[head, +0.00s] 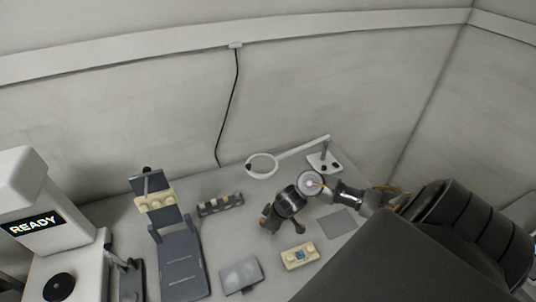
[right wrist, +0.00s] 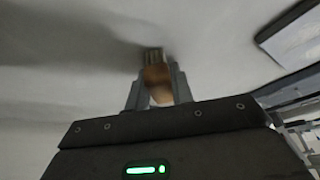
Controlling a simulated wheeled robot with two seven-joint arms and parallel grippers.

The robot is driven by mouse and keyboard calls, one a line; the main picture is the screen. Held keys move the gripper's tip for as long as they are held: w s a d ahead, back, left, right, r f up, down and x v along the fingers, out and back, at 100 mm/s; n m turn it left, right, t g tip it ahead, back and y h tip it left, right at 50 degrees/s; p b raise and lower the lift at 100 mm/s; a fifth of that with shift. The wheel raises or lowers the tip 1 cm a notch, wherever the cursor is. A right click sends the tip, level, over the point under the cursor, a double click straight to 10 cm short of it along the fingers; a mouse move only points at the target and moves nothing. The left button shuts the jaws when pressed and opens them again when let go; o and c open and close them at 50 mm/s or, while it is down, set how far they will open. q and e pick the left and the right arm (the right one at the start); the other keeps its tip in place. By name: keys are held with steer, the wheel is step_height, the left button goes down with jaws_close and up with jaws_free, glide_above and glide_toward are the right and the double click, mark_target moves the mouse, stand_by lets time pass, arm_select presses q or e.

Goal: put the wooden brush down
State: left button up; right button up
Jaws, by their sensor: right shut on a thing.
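My right gripper (head: 268,218) reaches in from the right in the head view and hangs over the table. In the right wrist view its two fingers (right wrist: 158,92) are shut on the wooden brush (right wrist: 156,76). The brush has an orange-brown wooden body and a darker striped end pointing away from the gripper. In the head view the brush is hardly visible beside the fingers. I cannot tell whether it touches the table. My left gripper is in neither view.
A dark rack (head: 180,265) with a cream block stands left. A small dark rack (head: 220,205), a grey tray (head: 241,276), a cream block (head: 299,256) and a grey mat (head: 338,223) surround the gripper. A ring lamp (head: 262,166) stands behind; a READY machine (head: 70,255) stands far left.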

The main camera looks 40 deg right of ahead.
steer(key=shift+f, duration=0.1)
steer(key=o, duration=0.9)
steer(key=shift+r, duration=0.35)
steer(key=p+v, duration=0.2)
steer(key=v, duration=0.9)
steer(key=shift+s+d+r+p, duration=0.1)
steer(key=shift+s+r+p, duration=0.1)
steer(key=shift+r+p, duration=0.1)
